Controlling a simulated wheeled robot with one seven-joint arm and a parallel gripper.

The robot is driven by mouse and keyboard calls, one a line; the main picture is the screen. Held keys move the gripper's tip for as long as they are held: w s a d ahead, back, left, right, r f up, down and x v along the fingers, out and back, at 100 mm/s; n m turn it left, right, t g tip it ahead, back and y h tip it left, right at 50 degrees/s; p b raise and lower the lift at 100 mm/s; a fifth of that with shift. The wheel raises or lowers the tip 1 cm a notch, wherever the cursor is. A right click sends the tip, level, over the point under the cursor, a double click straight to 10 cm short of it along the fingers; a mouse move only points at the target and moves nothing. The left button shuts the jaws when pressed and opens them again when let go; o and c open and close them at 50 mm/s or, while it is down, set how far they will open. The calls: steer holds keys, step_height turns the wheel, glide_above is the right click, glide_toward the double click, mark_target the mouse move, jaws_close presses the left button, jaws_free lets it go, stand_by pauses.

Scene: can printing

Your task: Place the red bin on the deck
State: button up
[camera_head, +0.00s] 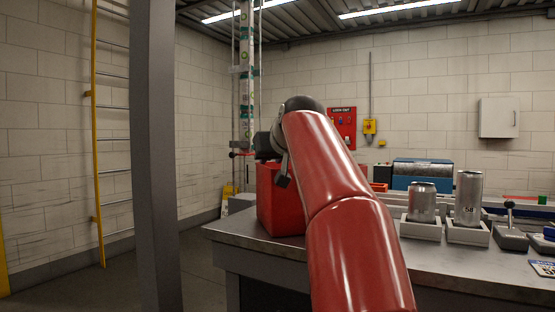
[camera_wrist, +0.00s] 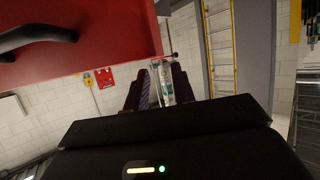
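The red bin (camera_head: 279,205) stands upright at the left end of the grey worktop (camera_head: 440,262), which looks like the deck. My red arm hides its right side. In the wrist view the bin's red wall (camera_wrist: 100,38) fills the upper left, with a black handle (camera_wrist: 35,38) on it. My gripper (camera_wrist: 163,78) has its two dark fingers apart, with background visible between them and nothing held. The bin is beside the fingers, not between them. In the head view the wrist end is by the bin's top, and the fingertips cannot be made out clearly.
Two metal cans (camera_head: 422,203) (camera_head: 467,196) sit in grey holders on the right of the worktop, near a lever box (camera_head: 511,236). A blue machine (camera_head: 422,174) is behind. A dark post (camera_head: 156,150) and yellow ladder (camera_head: 96,130) stand left. Floor between post and worktop is clear.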

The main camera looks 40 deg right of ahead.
steer(key=b+v, duration=0.1)
steer(key=v, duration=0.4)
steer(key=shift+s+a+r, duration=0.15)
steer(key=shift+s+r, duration=0.05)
steer(key=shift+s, duration=0.05)
